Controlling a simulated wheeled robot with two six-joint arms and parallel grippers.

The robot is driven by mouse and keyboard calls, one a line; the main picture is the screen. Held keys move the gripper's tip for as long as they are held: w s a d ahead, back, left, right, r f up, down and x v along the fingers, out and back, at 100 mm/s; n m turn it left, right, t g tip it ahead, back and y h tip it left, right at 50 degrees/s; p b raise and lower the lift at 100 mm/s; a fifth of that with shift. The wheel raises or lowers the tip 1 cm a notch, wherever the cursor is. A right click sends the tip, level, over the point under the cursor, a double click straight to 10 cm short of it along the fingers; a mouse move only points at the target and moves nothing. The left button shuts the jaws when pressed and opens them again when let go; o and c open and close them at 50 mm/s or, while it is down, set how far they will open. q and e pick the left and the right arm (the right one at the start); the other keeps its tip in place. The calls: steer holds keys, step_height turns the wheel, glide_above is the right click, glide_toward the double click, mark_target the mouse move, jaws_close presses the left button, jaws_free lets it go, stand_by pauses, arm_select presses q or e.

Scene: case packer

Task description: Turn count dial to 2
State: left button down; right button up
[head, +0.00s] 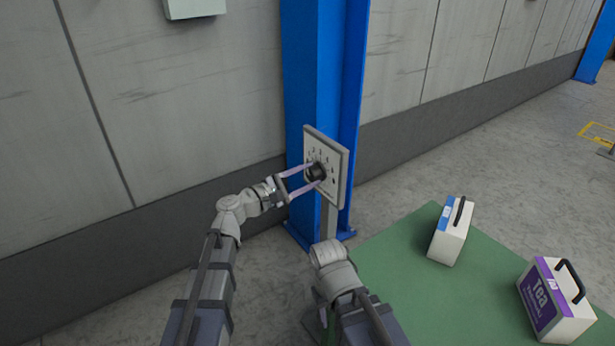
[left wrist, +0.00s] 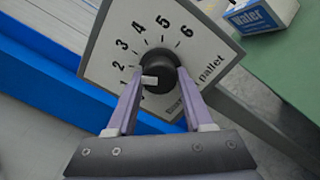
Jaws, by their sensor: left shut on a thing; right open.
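The count dial is a black round knob (left wrist: 160,68) with a white pointer mark, on a white square panel (head: 336,161) printed with numbers 1 to 6 around it. In the left wrist view the pointer mark points left and slightly down, toward the 1 and below the 2. My left gripper (head: 307,181) has its two pale purple fingers on either side of the knob and is shut on it; it also shows in the left wrist view (left wrist: 155,95). My right arm comes in at the bottom middle of the head view; I cannot make out its gripper.
The panel stands on a grey post (head: 328,220) before a blue steel column (head: 312,75) and a grey wall. At right, a green mat (head: 395,265) holds a white-and-blue box (head: 450,238) and a purple-and-white tea box (head: 570,318).

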arm_select(q)
steer(key=shift+c, duration=1.4)
jaws_free()
steer(key=v, duration=0.8)
